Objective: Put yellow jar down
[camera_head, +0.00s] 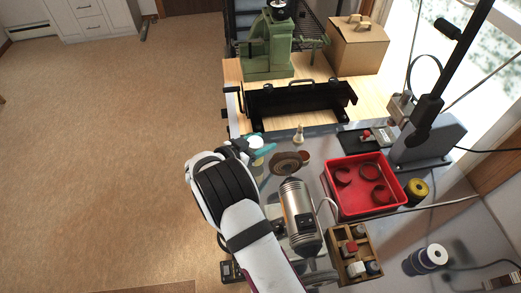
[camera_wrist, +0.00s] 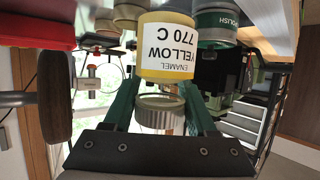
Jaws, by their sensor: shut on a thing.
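The yellow jar (camera_wrist: 165,55) shows in the wrist view with a white label reading "YELLOW ENAMEL 770 C". That view is upside down. The jar's grey ridged lid (camera_wrist: 160,112) sits between the green fingers of my gripper (camera_wrist: 162,118), which is shut on it. In the head view my gripper (camera_head: 259,150) is over the left part of the grey bench, left of the brown polishing wheel. The jar is mostly hidden there by the gripper and arm. I cannot tell whether its base touches the bench.
A green-labelled polish jar (camera_wrist: 215,22) stands behind the yellow jar. A polishing motor (camera_head: 298,215) with a brown wheel (camera_head: 286,163) is close on the right. Beyond are a red tray (camera_head: 344,202), a wooden rack of small jars (camera_head: 338,244) and a small bottle (camera_head: 299,136).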

